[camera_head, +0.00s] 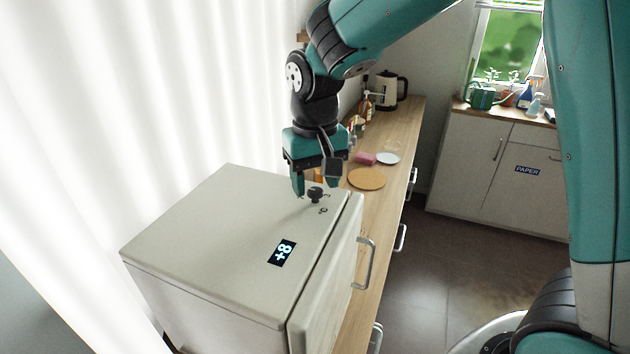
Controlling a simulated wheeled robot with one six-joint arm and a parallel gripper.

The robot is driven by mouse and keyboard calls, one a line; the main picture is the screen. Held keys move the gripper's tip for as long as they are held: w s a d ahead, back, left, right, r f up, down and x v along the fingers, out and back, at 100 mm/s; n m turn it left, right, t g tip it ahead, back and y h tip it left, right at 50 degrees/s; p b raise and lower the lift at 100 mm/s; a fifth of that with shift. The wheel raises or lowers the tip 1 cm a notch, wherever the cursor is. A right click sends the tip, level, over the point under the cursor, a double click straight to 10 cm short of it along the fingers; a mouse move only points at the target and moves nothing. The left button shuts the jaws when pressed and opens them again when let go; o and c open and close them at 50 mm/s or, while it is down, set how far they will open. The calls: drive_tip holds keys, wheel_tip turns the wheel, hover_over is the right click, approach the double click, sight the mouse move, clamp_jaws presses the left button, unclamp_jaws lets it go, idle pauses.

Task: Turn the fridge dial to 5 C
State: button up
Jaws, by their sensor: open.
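The fridge (215,240) is a pale box in the foreground. Its top carries a small dark dial knob (316,194) near the far right corner. A black display (282,252) on the top shows what looks like +8, turned sideways. My gripper (316,190) points down at the dial from above, open, with its teal fingers on either side of the knob. I cannot tell whether the fingers touch the knob. Small dark marks show beside the dial, too small to read.
A wooden counter (405,135) runs behind and right of the fridge. A handle (363,263) sticks out from the fridge door. The floor right is clear.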

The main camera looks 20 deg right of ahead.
drive_tip(key=shift+f, duration=0.95)
drive_tip(key=shift+c, duration=0.2)
drive_tip(key=c, duration=0.8)
drive_tip(key=shift+c, duration=0.2)
drive_tip(key=shift+m, duration=0.3)
drive_tip(key=m, duration=0.5)
drive_tip(key=shift+r, duration=0.1)
drive_tip(key=m, duration=0.6)
